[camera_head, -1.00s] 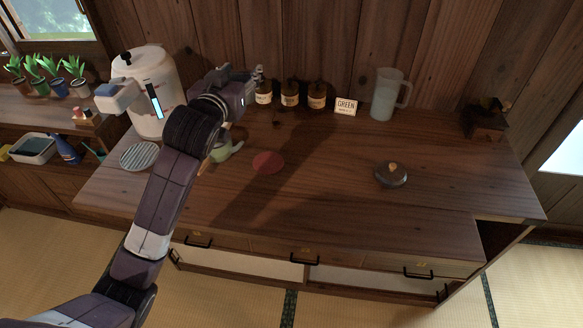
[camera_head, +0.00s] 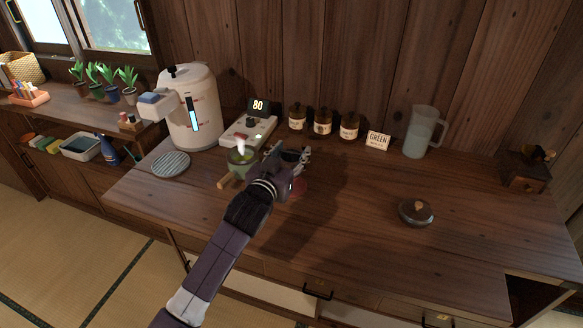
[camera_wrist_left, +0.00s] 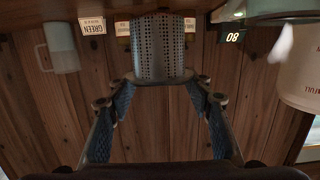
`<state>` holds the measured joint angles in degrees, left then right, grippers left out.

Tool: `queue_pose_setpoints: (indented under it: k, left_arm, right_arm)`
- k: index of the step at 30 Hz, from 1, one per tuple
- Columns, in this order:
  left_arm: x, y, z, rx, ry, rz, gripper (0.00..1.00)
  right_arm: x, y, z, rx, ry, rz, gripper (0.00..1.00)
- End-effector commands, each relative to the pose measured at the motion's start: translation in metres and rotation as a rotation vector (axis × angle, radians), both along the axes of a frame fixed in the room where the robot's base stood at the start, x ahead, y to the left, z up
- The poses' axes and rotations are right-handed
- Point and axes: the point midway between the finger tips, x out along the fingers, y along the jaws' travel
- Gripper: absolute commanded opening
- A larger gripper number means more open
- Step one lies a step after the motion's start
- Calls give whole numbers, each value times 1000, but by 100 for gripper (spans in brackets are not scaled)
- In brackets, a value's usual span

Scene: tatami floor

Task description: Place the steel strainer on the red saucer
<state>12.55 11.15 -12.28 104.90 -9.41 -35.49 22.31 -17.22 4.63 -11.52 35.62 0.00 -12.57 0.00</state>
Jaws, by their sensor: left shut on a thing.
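My left gripper (camera_head: 293,158) is over the wooden counter, beside a green pot and above the red saucer's area. In the left wrist view it is shut on the steel strainer (camera_wrist_left: 162,50), a perforated metal cylinder between the two fingers. That view appears upside down. In the head view the strainer is too small and covered by the gripper to make out clearly. The red saucer (camera_head: 301,187) lies on the counter just to the right of my left wrist, which partly hides it. The strainer is apart from the saucer. My right gripper is not in view.
The green pot (camera_head: 241,160) stands close left of the gripper. A white dispenser (camera_head: 190,110), a device reading 80 (camera_head: 248,130), brown jars (camera_head: 323,123), a GREEN sign (camera_head: 377,140) and a pitcher (camera_head: 421,133) line the back.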

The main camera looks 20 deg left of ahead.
Motion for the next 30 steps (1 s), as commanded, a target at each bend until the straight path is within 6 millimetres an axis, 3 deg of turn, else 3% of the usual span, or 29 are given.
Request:
queue_pose_setpoints:
  k: [12,24,25,30]
  left_arm:
    - [0,0,-48,-1,0,0,27]
    - [0,0,-53,-1,0,0,27]
    - [0,0,-53,0,0,0,48]
    - [0,0,-52,0,-1,0,64]
  right_arm:
    - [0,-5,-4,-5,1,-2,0]
    - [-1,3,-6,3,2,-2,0]
    - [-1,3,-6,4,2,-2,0]
    - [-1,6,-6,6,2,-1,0]
